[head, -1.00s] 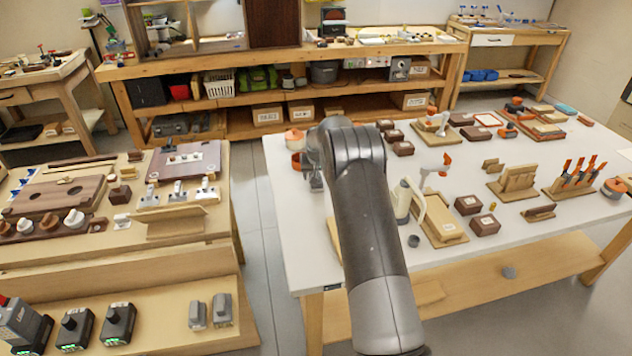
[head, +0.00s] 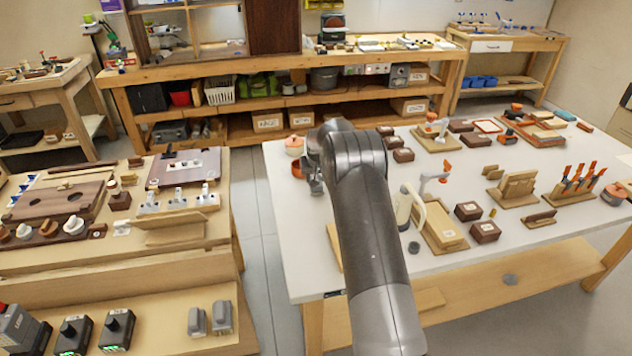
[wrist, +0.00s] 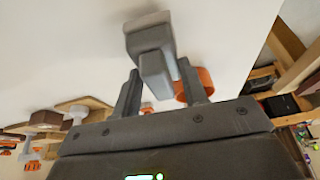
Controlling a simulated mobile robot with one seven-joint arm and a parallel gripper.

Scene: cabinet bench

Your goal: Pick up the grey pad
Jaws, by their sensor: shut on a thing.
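In the wrist view my gripper (wrist: 158,88) is shut on a grey block-like piece with a paler end, which I take to be the grey pad (wrist: 150,38). It sits between the two dark fingers and sticks out beyond their tips, over a white surface. Whether it touches that surface I cannot tell. In the head view my gripper (head: 313,182) is at the left edge of the white table (head: 345,276), largely hidden behind my arm, and the pad cannot be made out there.
A pale-lidded orange pot (head: 294,146) stands close by my gripper; orange also shows behind a finger in the wrist view. Wooden stands, brown boxes (head: 485,232) and a screwdriver rack (head: 572,188) fill the table's right. A cluttered bench (head: 160,232) lies left across a floor gap.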

